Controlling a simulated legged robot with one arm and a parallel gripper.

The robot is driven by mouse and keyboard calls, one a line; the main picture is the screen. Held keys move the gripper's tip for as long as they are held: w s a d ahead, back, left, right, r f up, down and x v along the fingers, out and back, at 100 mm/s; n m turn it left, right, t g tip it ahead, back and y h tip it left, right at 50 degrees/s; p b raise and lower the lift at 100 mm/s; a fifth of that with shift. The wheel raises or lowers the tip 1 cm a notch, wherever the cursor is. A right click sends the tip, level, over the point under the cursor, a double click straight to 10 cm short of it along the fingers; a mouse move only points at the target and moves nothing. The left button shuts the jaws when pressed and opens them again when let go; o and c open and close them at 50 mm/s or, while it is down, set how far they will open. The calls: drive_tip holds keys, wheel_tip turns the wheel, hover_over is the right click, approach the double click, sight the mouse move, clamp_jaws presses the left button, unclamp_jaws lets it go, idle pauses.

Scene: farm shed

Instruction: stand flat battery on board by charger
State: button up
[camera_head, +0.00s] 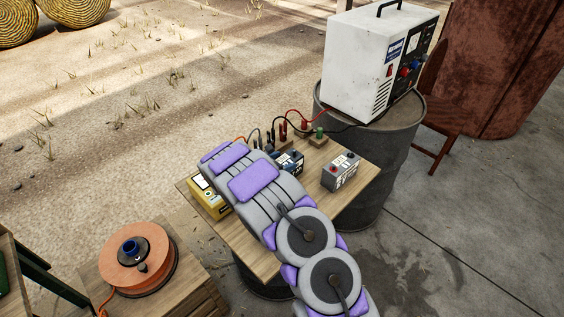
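The charger (360,65), a white box with a dark control panel, stands on a metal drum at the upper right. The wooden board (352,205) lies in front of it. A grey battery (340,173) with red and dark terminals stands upright on the board's right part, clear of my arm. A darker battery (293,164) with a pale label shows beside my arm, partly covered by it. A yellow case (207,198) is at the board's left, also partly covered. Which battery is flat cannot be told. My arm reaches over the board and hides my gripper.
Red and black leads with clips (283,130) run from the charger to the board's back edge. A small wooden block with a green knob (319,134) is there. An orange cable reel (138,262) sits on a crate at lower left. The board's right front is bare.

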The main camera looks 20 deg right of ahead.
drive_tip(key=o, duration=0.4)
drive_tip(key=shift+a, duration=0.1)
drive_tip(key=shift+c, duration=0.2)
drive_tip(key=p+v, duration=0.3)
drive_tip(key=v, duration=0.9)
drive_tip(key=s+d+r+m+g+y, duration=0.1)
drive_tip(key=s+d+r+m+g, duration=0.25)
drive_tip(key=s+r+m, duration=0.45)
drive_tip(key=s+d+r+m+g+y, duration=0.25)
drive_tip(key=s+d+r+m, duration=0.25)
drive_tip(key=s+r, duration=0.55)
drive_tip(key=s+a+m+y, duration=0.3)
drive_tip(key=s+a, duration=0.2)
drive_tip(key=s, duration=0.4)
drive_tip(key=s+a+r+m+y, duration=0.1)
drive_tip(key=s+a+m+y, duration=0.2)
drive_tip(key=s+a, duration=0.3)
drive_tip(key=s+a+m+y, duration=0.3)
drive_tip(key=s+a, duration=0.2)
drive_tip(key=s, duration=0.8)
drive_tip(key=shift+a+r, duration=0.2)
drive_tip(key=shift+r, duration=0.15)
